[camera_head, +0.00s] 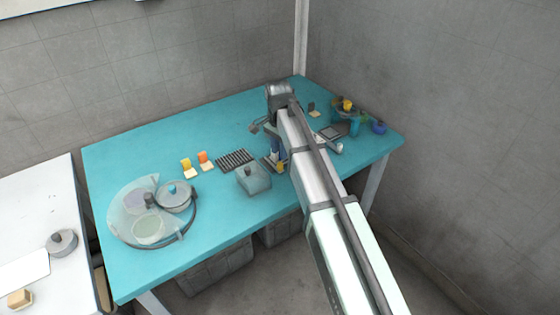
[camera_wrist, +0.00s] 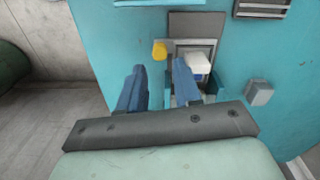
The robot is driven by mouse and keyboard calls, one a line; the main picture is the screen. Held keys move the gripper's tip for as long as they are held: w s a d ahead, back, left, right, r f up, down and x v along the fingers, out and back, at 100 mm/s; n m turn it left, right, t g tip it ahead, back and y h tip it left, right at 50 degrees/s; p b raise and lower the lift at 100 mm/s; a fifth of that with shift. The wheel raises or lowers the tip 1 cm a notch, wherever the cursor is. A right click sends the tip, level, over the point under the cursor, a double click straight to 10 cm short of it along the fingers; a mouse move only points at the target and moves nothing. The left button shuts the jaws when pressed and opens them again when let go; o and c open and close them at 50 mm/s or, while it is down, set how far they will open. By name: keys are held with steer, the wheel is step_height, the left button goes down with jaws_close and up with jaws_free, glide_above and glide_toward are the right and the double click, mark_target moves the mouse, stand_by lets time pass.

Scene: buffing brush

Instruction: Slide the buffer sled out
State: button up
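In the wrist view my gripper (camera_wrist: 160,85) has two blue fingers apart, with nothing visible gripped between them. Just beyond the fingertips is a small device with a grey frame (camera_wrist: 208,44), a white block (camera_wrist: 199,63) and a dark upright plate (camera_wrist: 197,24). The right finger is close to the white block; I cannot tell whether they touch. A yellow knob (camera_wrist: 159,51) shows just beyond the gap between the fingers. I cannot tell which part is the buffer sled. In the head view the device and gripper are small beside my arm, which partly covers them.
The teal table (camera_head: 130,172) also holds a round clear-lidded tray (camera_head: 133,238), a clear box (camera_head: 253,180), a black ribbed rack (camera_head: 235,159), and orange and yellow items (camera_head: 204,158). The back left of the table is clear.

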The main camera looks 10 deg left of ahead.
mark_target(280, 164)
steer(key=shift+f, duration=2.7)
jaws_close()
steer(key=shift+s, duration=0.1)
